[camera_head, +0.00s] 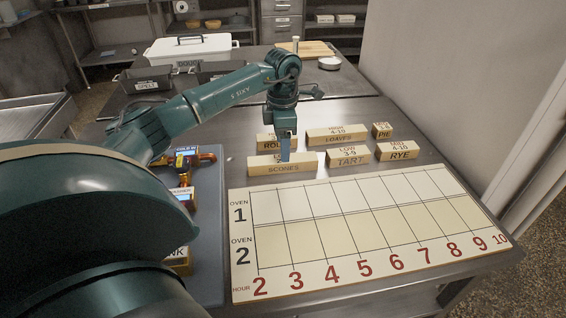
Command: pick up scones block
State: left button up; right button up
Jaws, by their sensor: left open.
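The scones block (268,168) is a long pale wooden block on the metal table, just behind the upper left of the schedule board. My left gripper (285,150) points down over it from my teal arm. The fingers are open and reach the block's top in the picture, hiding part of its label. I cannot tell whether they touch it. My right gripper is not in view.
Other blocks stand close by: rounds (265,143), loaves (338,135), tart (348,156), rye (397,150) and pie (382,130). The schedule board (345,228) lies in front. A blue-grey mat (208,240) with small devices lies left. A white bin (190,48) stands behind.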

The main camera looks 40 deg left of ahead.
pick_arm(q)
jog(key=shift+f+p, duration=0.5)
jog(key=shift+f, duration=2.3)
jog(key=shift+c, duration=0.3)
jog(key=c, duration=1.1)
jog(key=shift+r, duration=0.1)
